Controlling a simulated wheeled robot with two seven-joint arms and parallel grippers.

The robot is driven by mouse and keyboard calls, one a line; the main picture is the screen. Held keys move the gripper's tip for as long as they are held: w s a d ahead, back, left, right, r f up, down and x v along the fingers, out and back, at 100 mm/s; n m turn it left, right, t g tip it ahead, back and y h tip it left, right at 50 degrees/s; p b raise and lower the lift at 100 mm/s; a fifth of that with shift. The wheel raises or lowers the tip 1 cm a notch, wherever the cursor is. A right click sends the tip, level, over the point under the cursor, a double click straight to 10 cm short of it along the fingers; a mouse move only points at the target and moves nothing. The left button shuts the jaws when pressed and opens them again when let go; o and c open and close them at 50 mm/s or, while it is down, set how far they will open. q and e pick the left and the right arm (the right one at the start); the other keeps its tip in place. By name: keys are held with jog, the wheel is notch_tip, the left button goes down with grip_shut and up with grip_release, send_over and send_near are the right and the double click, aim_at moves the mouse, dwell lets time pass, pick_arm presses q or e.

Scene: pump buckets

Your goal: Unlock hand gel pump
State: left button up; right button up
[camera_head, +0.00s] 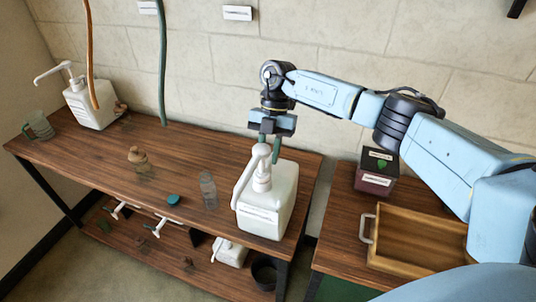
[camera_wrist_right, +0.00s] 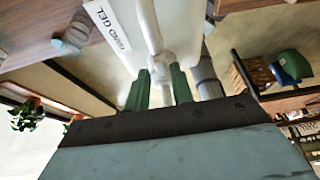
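The white hand gel bottle (camera_head: 265,212) stands upright at the right end of the long wooden table, its pump head (camera_head: 262,152) on top and its spout pointing down to the left. My right gripper (camera_head: 270,148) is right above it, pointing down, with its green fingers apart at the pump head. In the right wrist view the two fingers (camera_wrist_right: 160,90) stand apart with the white pump between them, and the bottle's label (camera_wrist_right: 112,22) reads HAND GEL. I cannot see whether the fingers touch the pump. My left gripper is not in view.
A second white pump bottle (camera_head: 90,105) and a glass mug (camera_head: 38,127) stand at the table's far left. A clear bottle (camera_head: 209,190) stands left of the gel. A wooden tray (camera_head: 410,262) and a dark box (camera_head: 376,172) are on the right table. Hoses hang behind.

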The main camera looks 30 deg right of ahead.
jog(key=b+v, duration=0.1)
jog(key=v, duration=1.1)
jog(key=shift+r, duration=0.25)
